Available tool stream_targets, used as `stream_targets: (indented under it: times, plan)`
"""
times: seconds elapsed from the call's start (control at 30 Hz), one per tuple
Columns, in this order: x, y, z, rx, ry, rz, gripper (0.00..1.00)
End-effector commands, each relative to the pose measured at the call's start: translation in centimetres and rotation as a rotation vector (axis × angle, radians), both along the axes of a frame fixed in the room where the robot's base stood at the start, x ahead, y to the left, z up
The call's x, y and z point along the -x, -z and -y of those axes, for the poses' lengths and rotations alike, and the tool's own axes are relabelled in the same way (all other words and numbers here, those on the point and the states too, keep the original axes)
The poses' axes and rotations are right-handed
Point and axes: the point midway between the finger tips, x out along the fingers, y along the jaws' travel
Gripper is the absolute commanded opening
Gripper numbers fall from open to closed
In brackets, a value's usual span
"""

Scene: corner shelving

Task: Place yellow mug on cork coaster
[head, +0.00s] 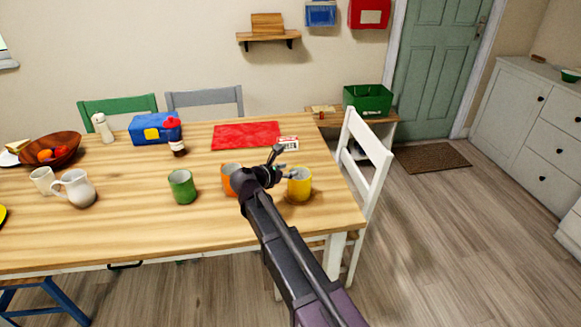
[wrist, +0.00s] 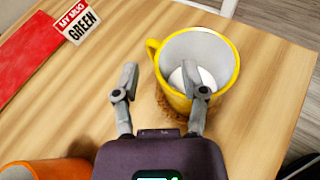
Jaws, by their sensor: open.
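The yellow mug (head: 300,186) stands upright near the table's right end; it also shows in the wrist view (wrist: 228,68), with its handle toward the upper left. A brown, cork-like coaster (wrist: 172,110) shows under the mug's near edge, mostly hidden by the mug. My gripper (wrist: 160,76) is open, one finger left of the mug and the other overlapping its near left side. The handle lies just beyond the gap between the fingertips. Nothing is held; I cannot tell whether a finger touches the mug. In the head view my gripper (head: 286,165) is beside the mug's upper left.
An orange mug (head: 229,180) stands left of my gripper, partly hidden by my arm. A green mug (head: 182,187) is further left. Behind lie a red mat (head: 246,135) and a card reading "MY MUG GREEN" (wrist: 77,22). A white chair (head: 366,165) stands at the table's right end.

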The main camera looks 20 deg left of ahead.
Motion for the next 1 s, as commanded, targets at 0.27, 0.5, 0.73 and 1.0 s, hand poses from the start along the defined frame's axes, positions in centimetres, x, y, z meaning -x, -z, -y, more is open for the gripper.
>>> stream_targets:
  times: [0.27,0.5,0.73,1.0]
  plan:
    - [4.2,-1.9,-1.5,0.001,-0.001,0.000,0.56]
    - [6.7,-2.8,-2.5,0.001,-0.001,0.000,0.56]
    - [7.5,-3.0,-2.8,0.001,-0.001,0.000,0.56]
    - [7.5,-2.9,-2.8,0.001,0.000,0.000,0.56]
